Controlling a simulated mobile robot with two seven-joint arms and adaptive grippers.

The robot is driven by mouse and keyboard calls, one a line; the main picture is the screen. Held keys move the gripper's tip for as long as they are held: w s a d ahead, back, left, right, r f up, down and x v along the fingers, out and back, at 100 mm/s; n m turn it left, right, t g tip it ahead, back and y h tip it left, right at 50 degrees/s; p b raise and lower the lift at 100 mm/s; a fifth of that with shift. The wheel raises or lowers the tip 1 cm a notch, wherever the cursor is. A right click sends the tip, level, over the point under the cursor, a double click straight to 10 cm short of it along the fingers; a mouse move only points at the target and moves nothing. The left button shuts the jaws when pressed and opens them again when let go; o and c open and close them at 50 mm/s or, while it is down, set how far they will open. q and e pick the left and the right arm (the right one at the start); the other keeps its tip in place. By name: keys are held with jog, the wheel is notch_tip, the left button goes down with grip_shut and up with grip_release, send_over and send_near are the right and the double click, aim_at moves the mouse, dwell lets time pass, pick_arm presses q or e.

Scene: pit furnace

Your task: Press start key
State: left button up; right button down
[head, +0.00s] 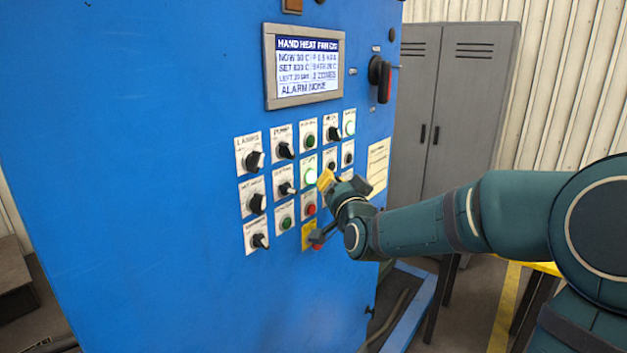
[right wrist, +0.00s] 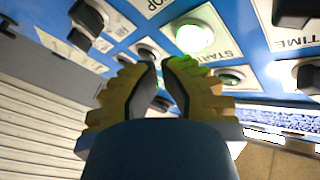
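The start key (head: 310,176) is a round button glowing green on a white plate on the blue panel. In the right wrist view, the lit start key (right wrist: 193,37) has its START label beside it. My right gripper (head: 325,180) is just right of the key in the head view. In the right wrist view, my right gripper's yellow fingertips (right wrist: 162,66) come together with nothing between them. They show below and left of the lit key; contact with the panel cannot be told. My left gripper is not in view.
The blue cabinet (head: 130,150) carries several knobs and buttons around the key. A red button (head: 310,209) is just below it, and a red knob on a yellow plate (head: 307,236) is lower. A display (head: 305,67) reads ALARM NONE. Grey lockers (head: 455,100) stand behind.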

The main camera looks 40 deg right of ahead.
jog(key=shift+s+d+b, duration=0.25)
jog(key=shift+s+b, duration=0.25)
jog(key=shift+s, duration=0.3)
jog(key=shift+s+d+b, duration=0.2)
jog(key=shift+s+b, duration=0.25)
jog(key=shift+s, duration=0.35)
jog(key=shift+s+d+b, duration=0.25)
jog(key=shift+s+b, duration=0.25)
jog(key=shift+s, duration=0.3)
